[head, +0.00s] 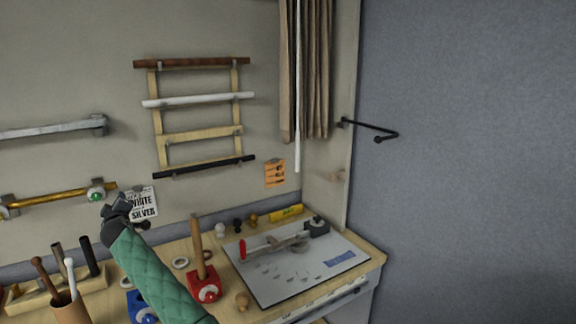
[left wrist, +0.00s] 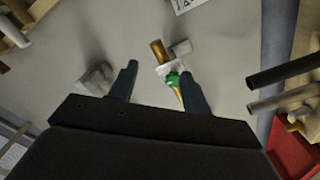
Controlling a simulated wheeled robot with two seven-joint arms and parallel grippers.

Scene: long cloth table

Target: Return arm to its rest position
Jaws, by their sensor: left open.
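My left gripper (head: 118,203) is raised in front of the back wall, at the end of my green-sleeved arm. Its two dark fingers stand apart in the left wrist view (left wrist: 160,84), with nothing held between them. A gold rod (head: 45,197) rests in wall brackets to the left of the gripper, with a white and green round piece (head: 96,194) near its right end. In the left wrist view a gold end (left wrist: 159,50) and a green piece (left wrist: 173,79) show beyond the fingers. My right gripper is not in view.
A silver rod (head: 50,130) hangs above the gold one. A rack (head: 200,134) of rods and a paper sign (head: 143,203) are on the wall. Below stand a cup of sticks (head: 70,312), a red block with an upright handle (head: 205,285) and a white board (head: 290,280).

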